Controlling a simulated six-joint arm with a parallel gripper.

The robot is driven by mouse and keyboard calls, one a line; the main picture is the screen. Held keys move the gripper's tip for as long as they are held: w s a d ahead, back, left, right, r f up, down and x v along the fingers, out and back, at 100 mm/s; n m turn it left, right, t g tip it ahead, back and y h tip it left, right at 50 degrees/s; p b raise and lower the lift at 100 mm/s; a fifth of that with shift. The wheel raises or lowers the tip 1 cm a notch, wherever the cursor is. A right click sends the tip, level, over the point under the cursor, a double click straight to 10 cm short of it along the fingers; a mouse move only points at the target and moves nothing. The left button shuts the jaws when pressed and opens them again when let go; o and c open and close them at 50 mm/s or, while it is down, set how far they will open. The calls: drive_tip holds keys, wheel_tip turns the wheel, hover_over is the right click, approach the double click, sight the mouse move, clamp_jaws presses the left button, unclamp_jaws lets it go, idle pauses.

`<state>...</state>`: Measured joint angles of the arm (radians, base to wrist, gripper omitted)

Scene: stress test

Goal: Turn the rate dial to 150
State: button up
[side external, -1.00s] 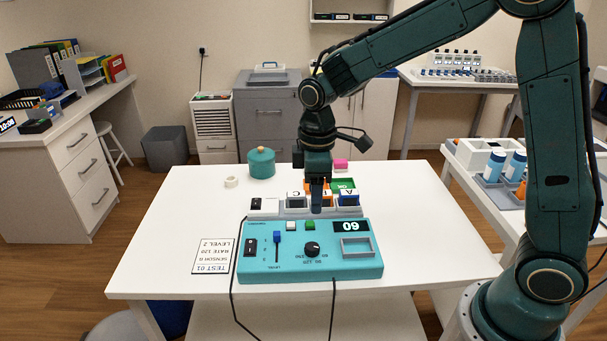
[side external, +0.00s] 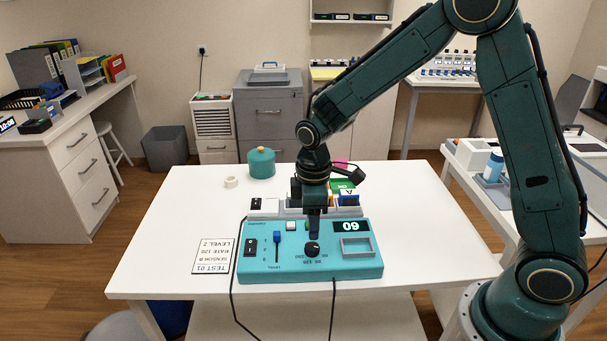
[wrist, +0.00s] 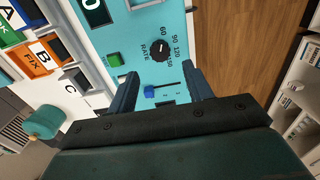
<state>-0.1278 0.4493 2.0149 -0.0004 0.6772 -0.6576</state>
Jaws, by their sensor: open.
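The black rate dial (side external: 312,249) is on the teal device (side external: 262,262). In the wrist view the dial (wrist: 160,50) has 60, 90, 120 and 150 printed around it, and its pale mark appears to point toward 60. The display (side external: 351,226) reads 60, upside down in the side view. My gripper (side external: 314,235) points down just above and behind the dial in the side view. In the wrist view its two fingers (wrist: 162,85) are apart with nothing held. The dial lies beyond the fingertips, and I see no contact.
A blue level slider (side external: 277,238), a black rocker switch (side external: 250,248) and a green button (side external: 310,226) are near the dial. Lettered modules (side external: 347,198) stand behind the device. The white table (side external: 430,240) is clear at right.

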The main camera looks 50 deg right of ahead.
sight(312, 246)
drive_tip(key=shift+f, duration=3.6)
drive_tip(key=c, duration=1)
